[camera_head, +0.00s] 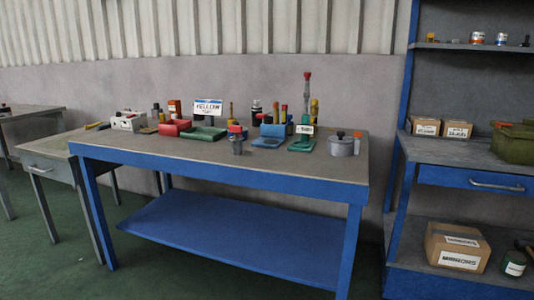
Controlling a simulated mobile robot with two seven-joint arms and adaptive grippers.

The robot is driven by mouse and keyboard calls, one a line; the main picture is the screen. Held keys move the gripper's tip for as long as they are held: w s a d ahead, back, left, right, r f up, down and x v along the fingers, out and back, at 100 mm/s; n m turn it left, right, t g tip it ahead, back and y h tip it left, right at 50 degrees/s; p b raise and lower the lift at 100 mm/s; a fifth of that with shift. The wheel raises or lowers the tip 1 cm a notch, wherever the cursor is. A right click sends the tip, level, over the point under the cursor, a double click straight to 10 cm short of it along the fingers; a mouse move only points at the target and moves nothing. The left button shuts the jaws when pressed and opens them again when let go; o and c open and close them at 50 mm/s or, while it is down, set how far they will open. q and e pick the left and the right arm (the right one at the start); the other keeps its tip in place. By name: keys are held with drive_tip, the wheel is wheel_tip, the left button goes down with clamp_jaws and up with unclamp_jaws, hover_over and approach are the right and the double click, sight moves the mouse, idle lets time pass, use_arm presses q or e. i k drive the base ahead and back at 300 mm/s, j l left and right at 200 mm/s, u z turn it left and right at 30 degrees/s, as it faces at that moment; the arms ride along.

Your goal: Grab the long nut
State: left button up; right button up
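I cannot pick out the long nut with certainty; the items on the blue-framed workbench (330,172) are small at this distance. A short grey upright piece with a red top (237,143) stands near the bench's front edge, left of centre. A grey rounded pot-like item (341,147) stands near the right end. Neither of my grippers is in view.
A blue lower shelf (240,232) spans under the bench. A smaller table (48,165) stands at left. A blue-framed rack at right holds cartons (458,246) and a green case (515,143). Green floor (60,268) is open in front.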

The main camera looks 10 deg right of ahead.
sight(236, 145)
drive_tip(key=i+j+z, duration=0.15)
drive_tip(key=z, duration=0.2)
drive_tip(key=i+j+z, duration=0.2)
drive_tip(key=z, duration=0.15)
drive_tip(key=i+j+z, duration=0.25)
drive_tip(key=z, duration=0.15)
drive_tip(key=i+j+z, duration=0.1)
drive_tip(key=j, duration=0.25)
drive_tip(key=i+j+z, duration=0.1)
drive_tip(key=i+j, duration=0.15)
drive_tip(key=j, duration=0.15)
drive_tip(key=i+j+z, duration=0.1)
drive_tip(key=j, duration=0.25)
